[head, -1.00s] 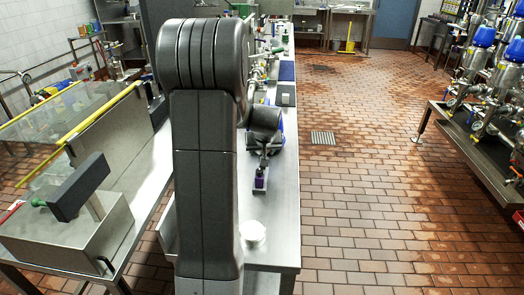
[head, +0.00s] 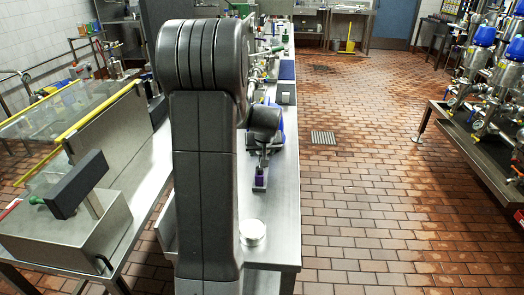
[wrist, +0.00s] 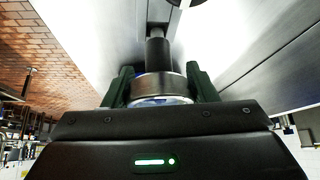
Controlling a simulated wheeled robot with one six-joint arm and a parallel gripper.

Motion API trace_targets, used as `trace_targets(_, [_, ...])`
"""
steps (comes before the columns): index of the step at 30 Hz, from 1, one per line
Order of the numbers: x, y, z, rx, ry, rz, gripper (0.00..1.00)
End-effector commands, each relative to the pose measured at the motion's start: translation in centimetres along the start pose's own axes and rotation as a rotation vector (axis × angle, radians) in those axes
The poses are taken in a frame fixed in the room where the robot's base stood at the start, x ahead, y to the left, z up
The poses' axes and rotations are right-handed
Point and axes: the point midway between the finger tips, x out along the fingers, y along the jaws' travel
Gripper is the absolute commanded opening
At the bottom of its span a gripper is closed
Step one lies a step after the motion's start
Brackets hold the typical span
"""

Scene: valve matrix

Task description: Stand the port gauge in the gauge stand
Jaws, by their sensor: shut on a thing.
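In the wrist view, my gripper (wrist: 160,88) is shut on a round, metal-rimmed thing with a pale face, which looks like the port gauge (wrist: 160,86). A dark stem runs from it away from the gripper, towards the grey bench surface. In the head view, the dark end of my arm is over the narrow steel bench. A small purple block (head: 260,180) with a dark base shows just below it on the bench. I cannot tell whether this block is the gauge stand, or whether the stem touches anything.
A round pale metal pot (head: 252,232) stands on the near end of the steel bench (head: 283,215). My arm column hides the bench's left part. A steel box (head: 70,235) with a dark panel stands at left.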

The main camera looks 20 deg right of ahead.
Motion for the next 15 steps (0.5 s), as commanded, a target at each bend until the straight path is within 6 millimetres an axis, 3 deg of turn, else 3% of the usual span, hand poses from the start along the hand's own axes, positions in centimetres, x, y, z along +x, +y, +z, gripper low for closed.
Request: trace_targets(15, [1.2, 0.0, 0.76, 0.0, 0.0, 0.0, 0.28])
